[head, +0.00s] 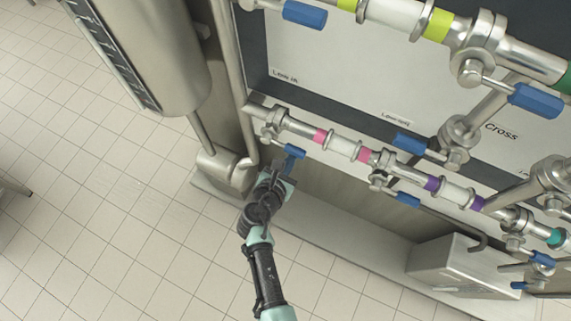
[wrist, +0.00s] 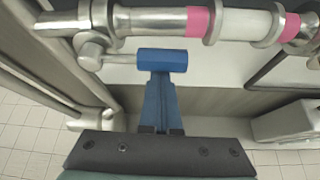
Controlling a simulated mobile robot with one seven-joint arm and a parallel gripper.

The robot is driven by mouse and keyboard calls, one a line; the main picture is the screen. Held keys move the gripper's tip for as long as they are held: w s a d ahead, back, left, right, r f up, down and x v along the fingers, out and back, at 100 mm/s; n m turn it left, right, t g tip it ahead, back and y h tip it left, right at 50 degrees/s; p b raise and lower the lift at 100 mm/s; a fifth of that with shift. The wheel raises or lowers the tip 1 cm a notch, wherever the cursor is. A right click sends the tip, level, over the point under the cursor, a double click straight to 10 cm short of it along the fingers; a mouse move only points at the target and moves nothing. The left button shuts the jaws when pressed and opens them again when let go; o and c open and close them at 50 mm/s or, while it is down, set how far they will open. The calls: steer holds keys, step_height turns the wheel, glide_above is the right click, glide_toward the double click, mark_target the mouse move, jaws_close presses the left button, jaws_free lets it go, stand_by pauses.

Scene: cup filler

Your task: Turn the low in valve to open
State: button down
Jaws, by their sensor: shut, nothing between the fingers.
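The low in valve (head: 270,134) sits at the left end of the lower pipe, below the "Low in" label (head: 285,75) on the white panel. Its blue handle (head: 294,151) sticks out on a thin metal stem; in the wrist view the handle (wrist: 163,61) lies sideways, roughly along the pipe. My gripper (head: 281,165) is at the handle's lower side. In the wrist view its fingers (wrist: 160,84) are together, with nothing between them, and the tips meet the handle's lower edge. I cannot tell whether they touch it.
The lower pipe carries pink rings (head: 320,136) and more blue handles (head: 409,142) to the right. A steel upright pipe (head: 229,60) and cylinder (head: 160,50) stand at left. A steel box (head: 460,265) stands low at right. The tiled floor (head: 110,220) is clear.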

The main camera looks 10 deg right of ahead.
steer(key=s+a+r+b, duration=0.1)
steer(key=s+a+b, duration=0.1)
steer(key=s+a, duration=0.3)
steer(key=s, duration=0.2)
steer(key=shift+s+a, duration=0.25)
steer(key=shift+s, duration=0.1)
